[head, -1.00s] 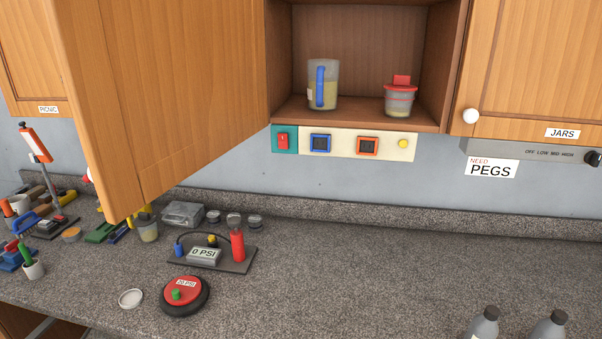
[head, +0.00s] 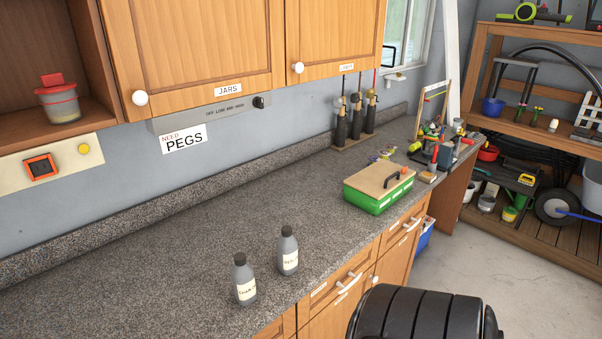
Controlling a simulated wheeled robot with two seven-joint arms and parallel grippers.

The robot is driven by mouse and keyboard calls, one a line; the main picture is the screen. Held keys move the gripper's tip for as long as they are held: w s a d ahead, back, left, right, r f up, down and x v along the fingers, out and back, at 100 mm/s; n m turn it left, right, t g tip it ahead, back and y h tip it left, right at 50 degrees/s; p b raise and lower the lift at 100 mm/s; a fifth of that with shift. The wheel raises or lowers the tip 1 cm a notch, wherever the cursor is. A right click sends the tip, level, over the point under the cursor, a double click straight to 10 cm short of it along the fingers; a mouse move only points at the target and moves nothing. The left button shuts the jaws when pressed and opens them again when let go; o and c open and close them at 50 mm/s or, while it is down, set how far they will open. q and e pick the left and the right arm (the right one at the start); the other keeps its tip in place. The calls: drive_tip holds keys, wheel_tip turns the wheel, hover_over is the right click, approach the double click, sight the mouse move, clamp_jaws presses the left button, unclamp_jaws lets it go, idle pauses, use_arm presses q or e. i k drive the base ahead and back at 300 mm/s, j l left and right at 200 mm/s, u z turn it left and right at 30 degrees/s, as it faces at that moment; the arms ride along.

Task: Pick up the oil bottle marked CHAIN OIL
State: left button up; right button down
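Two grey bottles with dark caps stand upright on the counter near its front edge. The nearer, left bottle (head: 244,282) has a pale label that seems to begin with CHAIN; the rest is too small to read surely. The other bottle (head: 288,252) stands just behind and to its right, apart from it, and its label is not legible. Neither of my grippers is in view.
The speckled counter (head: 180,255) is clear left of and behind the bottles. A green box with a wooden lid (head: 378,188) stands further right. Wall cabinets (head: 190,45) hang above. A black ribbed shape (head: 425,318), which I cannot identify, covers the bottom edge.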

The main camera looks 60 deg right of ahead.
sight(242, 273)
drive_tip(key=z, duration=1.45)
